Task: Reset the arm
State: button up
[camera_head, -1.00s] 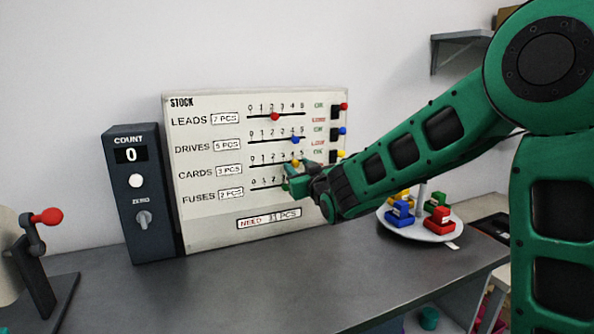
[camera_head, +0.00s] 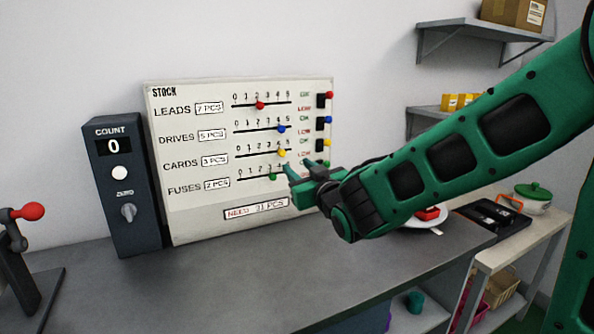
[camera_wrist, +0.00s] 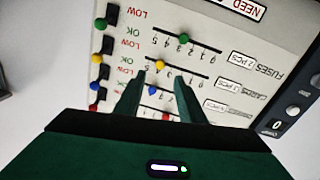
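My gripper (camera_head: 288,184) is in front of the lower right of the white STOCK board (camera_head: 190,210). In the wrist view its two fingers (camera_wrist: 160,88) stand apart with nothing held between them. The board has a red knob (camera_head: 260,105) on LEADS, a blue knob (camera_head: 281,129) on DRIVES, a yellow knob (camera_head: 281,153) on CARDS and a green knob (camera_head: 272,177) on FUSES. The green knob shows clear of the fingers in the wrist view (camera_wrist: 183,38). My forearm runs from the gripper to the upper right.
A dark COUNT box (camera_head: 130,235) reading 0 stands left of the board. A red-knobbed lever (camera_head: 30,211) is at far left. A white plate (camera_head: 432,228) is partly hidden behind my forearm. Shelves (camera_head: 470,32) hang at the right. The front bench top (camera_head: 230,290) is clear.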

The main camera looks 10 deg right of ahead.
jog(key=s+d+f+m+g+h, duration=0.3)
jog(key=s+d+f+g, duration=0.25)
jog(key=d, duration=0.55)
jog(key=s+d+f+m+g+h, duration=0.35)
jog(key=s+d+f, duration=0.3)
jog(key=d, duration=0.55)
jog(key=s+f+m+g+y, duration=0.1)
jog(key=s+g, duration=0.2)
jog(key=s, duration=0.6)
jog(key=s+d+f+m+g+y, duration=0.1)
jog(key=s+f+g, duration=0.1)
jog(key=s, duration=0.7)
jog(key=s+d+f+m+g+y, duration=0.1)
jog(key=s+g, duration=0.3)
jog(key=s, duration=0.6)
jog(key=shift+f+m, duration=0.35)
jog(key=shift+f, duration=0.05)
jog(key=shift+d+y, duration=0.1)
jog(key=shift+y, duration=0.15)
jog(key=shift+w+f, duration=0.25)
jog(key=shift+w, duration=0.35)
